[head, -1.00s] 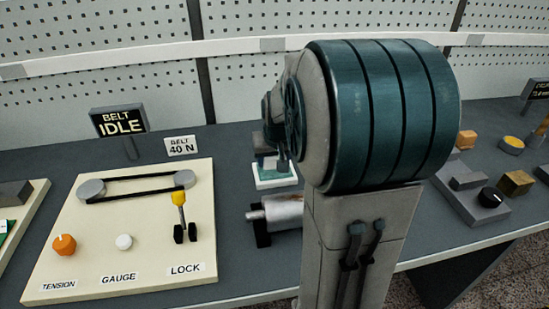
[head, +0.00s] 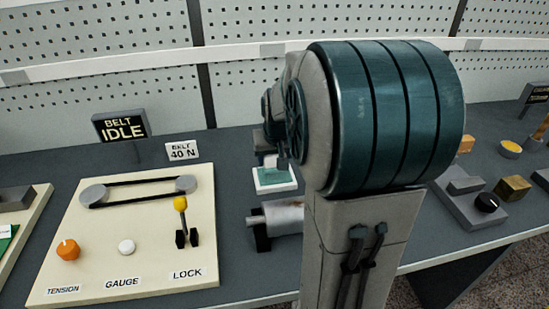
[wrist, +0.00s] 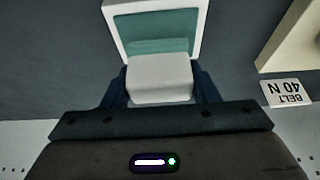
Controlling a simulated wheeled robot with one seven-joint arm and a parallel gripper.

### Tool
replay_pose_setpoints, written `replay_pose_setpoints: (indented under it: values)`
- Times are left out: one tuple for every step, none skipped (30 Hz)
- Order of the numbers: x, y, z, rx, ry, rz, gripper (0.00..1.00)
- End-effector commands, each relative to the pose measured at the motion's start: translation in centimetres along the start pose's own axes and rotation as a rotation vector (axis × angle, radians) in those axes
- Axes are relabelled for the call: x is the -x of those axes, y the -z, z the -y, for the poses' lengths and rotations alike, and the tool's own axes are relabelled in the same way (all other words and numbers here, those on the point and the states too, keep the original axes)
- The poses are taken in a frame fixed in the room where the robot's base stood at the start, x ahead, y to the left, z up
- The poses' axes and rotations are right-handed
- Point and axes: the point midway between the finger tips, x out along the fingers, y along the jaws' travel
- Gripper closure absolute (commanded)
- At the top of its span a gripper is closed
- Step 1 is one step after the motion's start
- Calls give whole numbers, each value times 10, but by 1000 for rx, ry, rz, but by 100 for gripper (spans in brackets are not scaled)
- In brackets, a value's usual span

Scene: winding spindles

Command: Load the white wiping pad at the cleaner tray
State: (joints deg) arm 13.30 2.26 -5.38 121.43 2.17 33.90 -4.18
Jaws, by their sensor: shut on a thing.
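The white wiping pad (wrist: 160,78) is a pale block between the two dark fingers of my gripper (wrist: 160,88) in the wrist view. My gripper is shut on it. The cleaner tray (wrist: 114,22) has a white rim and a teal inside. It lies just beyond the pad in the wrist view. In the head view my gripper (head: 271,150) is above the back of the tray (head: 275,191), partly hidden by my arm. The pad appears held above the tray's teal surface; its underside is hidden.
A metal spindle (head: 285,216) on a black support stands in front of the tray. To the left is a cream belt panel (head: 140,235) with a yellow-knobbed lever (head: 181,204). A "BELT 40 N" card (head: 182,151) lies behind it. Grey bench shows between panel and tray.

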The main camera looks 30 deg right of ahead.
Motion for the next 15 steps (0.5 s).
replay_pose_setpoints:
  values:
    - [7, 3, 0, 0, 0, -1, 64]
    - [10, 4, 0, 0, 0, -1, 64]
    - [13, 6, 0, 0, 0, -1, 64]
    - [15, 6, 0, 0, 0, -1, 64]
    - [17, 7, 0, 0, 0, -1, 64]
    - [20, 9, 0, 0, 0, -1, 64]
    - [22, 10, 0, 0, 0, -1, 64]
    - [25, 10, 0, 0, 0, -1, 64]
    - [28, 12, 0, 0, 0, -2, 64]
    - [30, 13, 0, 0, 0, -2, 64]
    - [32, 14, 0, 0, 0, -2, 64]
    - [35, 15, 0, 0, 0, -2, 64]
    - [37, 16, 0, 0, 0, -2, 64]
    - [39, 17, 0, 0, 0, -2, 64]
    - [41, 17, 0, 0, 0, -2, 64]
